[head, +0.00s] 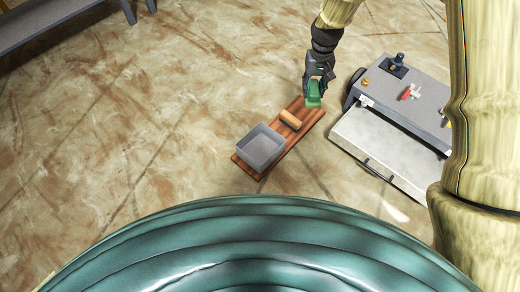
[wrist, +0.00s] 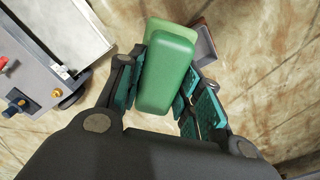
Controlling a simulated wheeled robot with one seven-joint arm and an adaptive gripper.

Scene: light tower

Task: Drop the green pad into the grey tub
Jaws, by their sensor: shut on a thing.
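The green pad (head: 314,92) is held in my gripper (head: 318,84), above the far end of a wooden board. In the wrist view the pad (wrist: 166,70) sits between the two finger pads of my gripper (wrist: 168,88), which is shut on it. The pad looks like a rounded block, with a paler green layer behind it. The grey tub (head: 262,148) stands on the near end of the board, open at the top and seemingly empty.
The reddish-brown board (head: 279,155) lies on the stained floor. A tan block (head: 290,120) is on it between tub and gripper. A grey cart-like unit (head: 417,98) with small controls and a pale panel (head: 385,148) stands to the right. A dark bench (head: 50,22) is at upper left.

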